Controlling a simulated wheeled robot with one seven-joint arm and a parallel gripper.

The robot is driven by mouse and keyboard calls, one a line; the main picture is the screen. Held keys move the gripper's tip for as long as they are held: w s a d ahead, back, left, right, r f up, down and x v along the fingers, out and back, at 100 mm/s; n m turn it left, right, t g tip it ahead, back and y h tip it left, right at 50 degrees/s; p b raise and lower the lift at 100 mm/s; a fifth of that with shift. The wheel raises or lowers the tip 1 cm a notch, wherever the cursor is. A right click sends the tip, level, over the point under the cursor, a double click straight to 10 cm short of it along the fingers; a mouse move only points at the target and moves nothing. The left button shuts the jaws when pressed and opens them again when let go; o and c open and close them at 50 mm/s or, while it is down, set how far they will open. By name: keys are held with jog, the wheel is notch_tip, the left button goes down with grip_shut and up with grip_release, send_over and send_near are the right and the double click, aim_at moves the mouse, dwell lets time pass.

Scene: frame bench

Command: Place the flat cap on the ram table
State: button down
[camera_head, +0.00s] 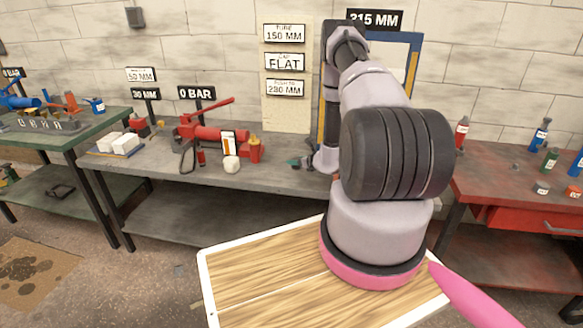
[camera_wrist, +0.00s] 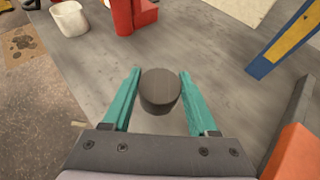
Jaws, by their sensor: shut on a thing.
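My gripper (camera_wrist: 158,92) is shut on a dark grey, round, flat-topped cap (camera_wrist: 161,84), which I take to be the flat cap. Its teal fingers press on both sides of it, above the grey bench top in the wrist view. In the head view, a bit of my teal gripper (camera_head: 297,162) shows left of my arm, over the middle bench. The blue and yellow press frame (camera_head: 413,62) stands behind my arm, and part of it shows at upper right in the wrist view (camera_wrist: 284,42). I cannot make out the ram table; my arm covers much of the frame.
A sign board (camera_head: 286,108) reads "FLAT". An orange part (camera_wrist: 296,152) is close at lower right in the wrist view.

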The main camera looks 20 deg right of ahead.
aim_at(297, 176)
jog(key=shift+f, duration=2.1)
jog(key=shift+f, duration=0.1)
jog(key=shift+c, duration=0.9)
grip_release()
